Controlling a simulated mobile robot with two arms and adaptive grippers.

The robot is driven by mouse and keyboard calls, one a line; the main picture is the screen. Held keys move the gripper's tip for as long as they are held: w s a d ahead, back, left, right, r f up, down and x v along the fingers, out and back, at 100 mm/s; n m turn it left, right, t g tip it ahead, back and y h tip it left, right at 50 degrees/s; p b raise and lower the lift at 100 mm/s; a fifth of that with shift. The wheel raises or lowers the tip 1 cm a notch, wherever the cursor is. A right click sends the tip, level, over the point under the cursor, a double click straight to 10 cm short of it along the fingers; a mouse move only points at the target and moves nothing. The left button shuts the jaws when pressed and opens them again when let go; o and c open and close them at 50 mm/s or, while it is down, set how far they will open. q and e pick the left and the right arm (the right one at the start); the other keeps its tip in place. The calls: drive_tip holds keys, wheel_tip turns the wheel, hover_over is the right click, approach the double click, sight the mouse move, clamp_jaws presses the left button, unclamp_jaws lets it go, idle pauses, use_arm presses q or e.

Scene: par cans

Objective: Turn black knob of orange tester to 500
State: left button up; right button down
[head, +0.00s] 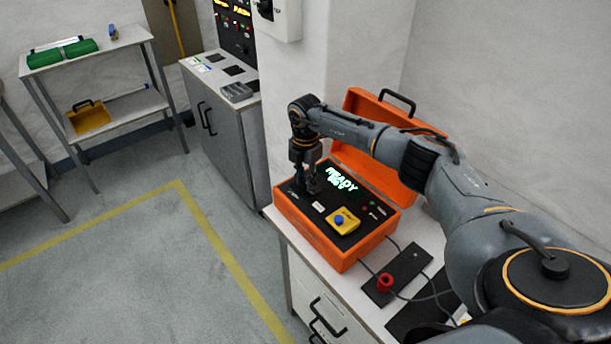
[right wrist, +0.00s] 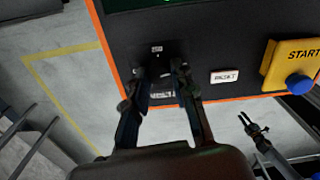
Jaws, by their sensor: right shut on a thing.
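The orange tester (head: 325,237) is an open case on the white bench, with its lid raised behind. Its black panel has a green display (head: 341,181) that seems to read "READY" with a second line I cannot read surely. My right gripper (head: 306,187) reaches down onto the left part of the panel. In the right wrist view my right gripper (right wrist: 163,82) is shut on the black knob, which is mostly hidden between the dark fingers. The knob's pointer and scale cannot be read. My left gripper (right wrist: 254,126) shows in the right wrist view, its two fingers apart and empty, away from the tester.
A yellow START box with a blue button (head: 339,220) and a white RESET label (right wrist: 225,76) lie right of the knob. A black plate with a red knob (head: 384,283) and cables lie in front of the tester. The floor left of the bench is free.

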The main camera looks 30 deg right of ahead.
drive_tip(key=shift+w+r+m+p, duration=0.15)
drive_tip(key=shift+m+p, duration=0.15)
drive_tip(key=shift+m, duration=0.6)
drive_tip(key=c, duration=1.1)
unclamp_jaws()
wheel_tip(320, 180, up, 12)
drive_tip(key=shift+f, duration=0.1)
